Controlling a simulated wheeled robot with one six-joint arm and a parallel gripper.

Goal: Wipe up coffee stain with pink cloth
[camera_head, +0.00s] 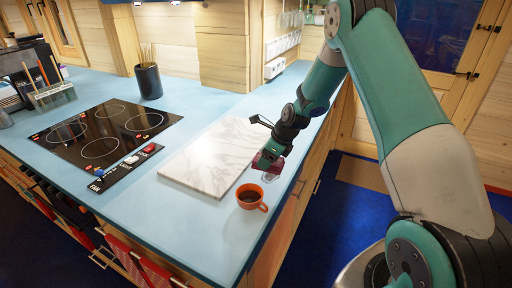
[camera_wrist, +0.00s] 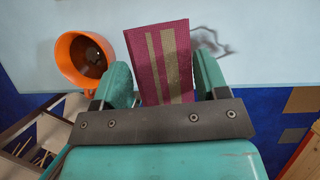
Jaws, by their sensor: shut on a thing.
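My gripper (camera_wrist: 160,82) is shut on the pink cloth (camera_wrist: 158,55), a magenta piece with tan stripes that stands up between the two teal fingers. In the head view the gripper (camera_head: 266,164) points down at the counter's right edge, with the cloth (camera_head: 263,160) showing small at its tip. The coffee stain (camera_wrist: 222,42) shows as a thin dark curved outline on the pale blue counter, just right of the cloth and partly hidden by it. In the head view a faint ring-like mark lies just below the gripper. Whether the cloth touches the counter is unclear.
An orange cup (camera_head: 250,198) of dark coffee stands close to the gripper, near the counter edge; it also shows in the wrist view (camera_wrist: 72,68). A white marble board (camera_head: 205,160) lies left of the gripper. A black cooktop (camera_head: 105,130) and utensil pot (camera_head: 148,82) are farther left.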

